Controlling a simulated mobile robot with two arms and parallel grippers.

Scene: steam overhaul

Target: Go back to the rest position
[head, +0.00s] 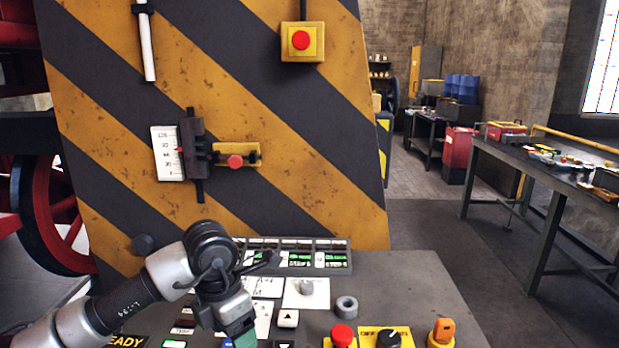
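My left arm comes in from the lower left, over a grey control console (400,285). My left gripper (238,328) points down over the console, in front of white label plates, near the bottom edge of the head view. My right arm and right gripper do not show.
A striped yellow-black panel (300,130) stands behind the console, with a slider gauge (192,150) and a red button box (302,41). The console carries a red button (342,334), a black knob (389,338) and an orange switch (442,331). Open floor (430,225) lies right, before a workbench (545,165).

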